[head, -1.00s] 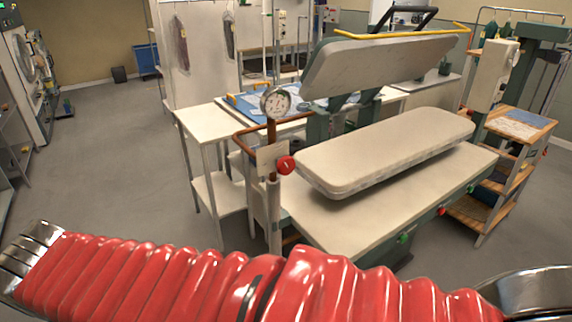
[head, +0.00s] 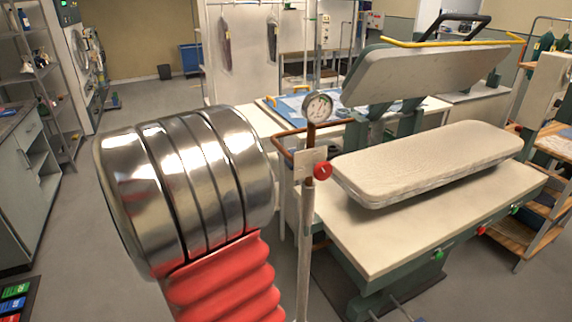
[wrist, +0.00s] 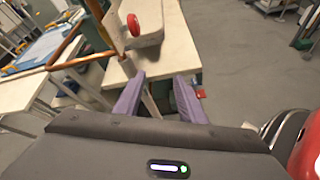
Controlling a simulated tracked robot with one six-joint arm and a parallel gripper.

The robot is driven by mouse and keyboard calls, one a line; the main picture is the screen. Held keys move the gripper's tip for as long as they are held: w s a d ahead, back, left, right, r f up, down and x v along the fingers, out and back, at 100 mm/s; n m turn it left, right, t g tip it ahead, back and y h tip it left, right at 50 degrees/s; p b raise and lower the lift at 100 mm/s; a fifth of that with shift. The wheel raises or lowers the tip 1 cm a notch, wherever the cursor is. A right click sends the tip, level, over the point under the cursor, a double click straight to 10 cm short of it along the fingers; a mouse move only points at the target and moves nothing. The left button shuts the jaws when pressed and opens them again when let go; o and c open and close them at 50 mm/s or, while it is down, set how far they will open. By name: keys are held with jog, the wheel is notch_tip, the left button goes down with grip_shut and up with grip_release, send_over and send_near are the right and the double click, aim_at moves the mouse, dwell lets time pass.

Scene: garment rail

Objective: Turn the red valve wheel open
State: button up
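The red valve wheel (head: 321,171) is small and round in the head view. It sits on a thin upright pipe (head: 305,230), below a round dial gauge (head: 318,107) and beside a pale plate. In the wrist view the red wheel (wrist: 133,25) shows near the top, above and a little left of my fingertips. My gripper (wrist: 159,77) has two purple fingers spread apart with nothing between them. It is clear of the wheel, with a visible space between. In the head view the gripper itself does not show; only my arm does.
A garment press with a padded board (head: 430,160) and a raised lid (head: 425,75) stands right of the pipe. A copper pipe (head: 285,133) bends around near the gauge. A white table is behind. Open floor (head: 110,190) lies to the left.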

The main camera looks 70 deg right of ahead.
aim_at(324, 170)
jog(key=s+d+f+n+g+h, duration=0.1)
jog(key=s+d+n+g+h, duration=0.1)
jog(key=d, duration=1.1)
jog(key=shift+s+n+g+h, duration=0.2)
jog(key=shift+n+g+h, duration=0.5)
jog(key=shift+n+g, duration=0.25)
jog(key=shift+d, duration=0.15)
jog(key=x, duration=1.3)
jog(key=shift+s+d, duration=0.15)
jog(key=shift+s, duration=0.15)
jog(key=shift+c, duration=0.6)
grip_shut()
jog(key=shift+d+r, duration=0.1)
jog(key=shift+d, duration=0.05)
